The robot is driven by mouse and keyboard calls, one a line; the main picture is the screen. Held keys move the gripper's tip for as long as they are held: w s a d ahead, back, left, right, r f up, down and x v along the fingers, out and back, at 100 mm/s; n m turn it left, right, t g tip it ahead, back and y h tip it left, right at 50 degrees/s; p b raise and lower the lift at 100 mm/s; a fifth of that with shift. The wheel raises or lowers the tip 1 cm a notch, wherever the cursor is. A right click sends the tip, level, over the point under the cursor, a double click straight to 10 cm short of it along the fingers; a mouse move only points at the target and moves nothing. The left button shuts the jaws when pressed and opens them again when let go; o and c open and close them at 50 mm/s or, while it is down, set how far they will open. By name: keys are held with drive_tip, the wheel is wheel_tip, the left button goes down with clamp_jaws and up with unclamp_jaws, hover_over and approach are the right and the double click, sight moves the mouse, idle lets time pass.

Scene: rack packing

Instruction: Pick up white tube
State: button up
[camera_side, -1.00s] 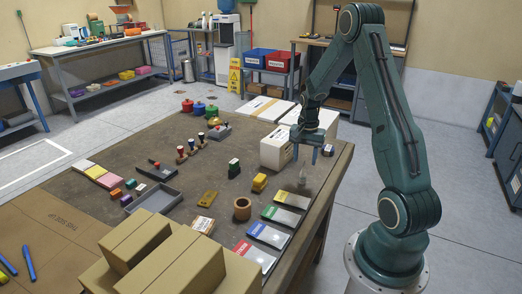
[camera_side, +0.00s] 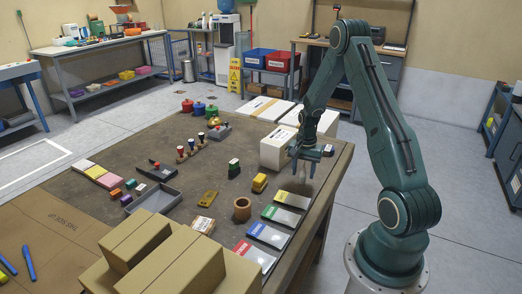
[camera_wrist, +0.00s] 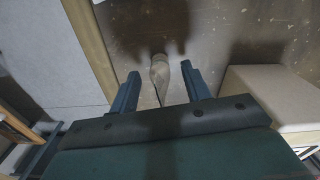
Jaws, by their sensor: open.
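A pale, somewhat see-through tube (camera_wrist: 160,74), rounded at its near end, shows between the two fingers in the wrist view. It stands near the table's right edge. My gripper (camera_wrist: 161,82) is open, with one dark blue-green finger on each side of the tube and a visible gap on both sides. In the side view my gripper (camera_side: 303,168) is low over the table, right beside the white box. There the fingers mostly hide the tube. I cannot tell the exact height of the fingertips along it.
A white carton (camera_side: 277,149) stands close to the left of my gripper, and shows at the right of the wrist view (camera_wrist: 262,95). The table edge is close by.

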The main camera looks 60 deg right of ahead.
idle(0.4)
clamp_jaws()
drive_tip(key=shift+r, duration=0.1)
wheel_tip(320, 180, up, 20)
idle(0.9)
idle(0.5)
